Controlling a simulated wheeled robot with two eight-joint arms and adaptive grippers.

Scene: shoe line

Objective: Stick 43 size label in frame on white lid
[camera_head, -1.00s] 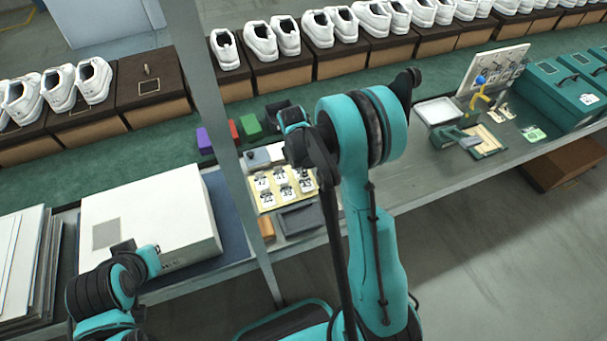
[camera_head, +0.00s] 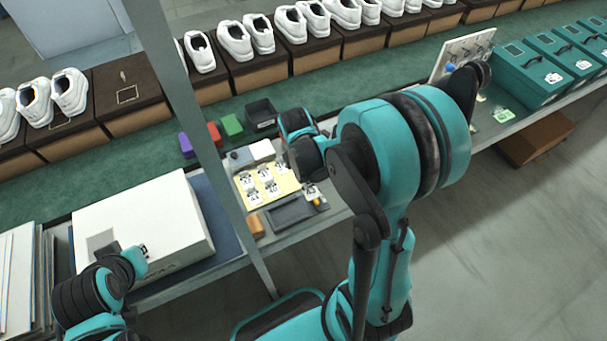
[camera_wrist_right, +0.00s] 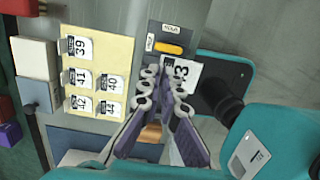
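The 43 size label (camera_wrist_right: 182,72) is a small white tag at my right gripper's fingertips (camera_wrist_right: 164,85), its number turned sideways. In the head view the label (camera_head: 312,191) hangs just below my right gripper (camera_head: 303,170), over the right end of a grey tray. The fingers are close together and look shut on it. The white box's lid (camera_head: 150,215) is at the left, with a grey square frame (camera_head: 101,241) near its left front. My left gripper (camera_head: 137,260) is beside the frame and partly covers it; its fingers are not clear.
The yellow label sheet (camera_head: 266,184) carries several other labels; 39, 40, 41, 42 and 44 read in the wrist view. The grey tray (camera_head: 290,211) lies in front of it. A grey post (camera_head: 205,145) crosses between sheet and white box. Coloured blocks (camera_head: 214,133) stand behind.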

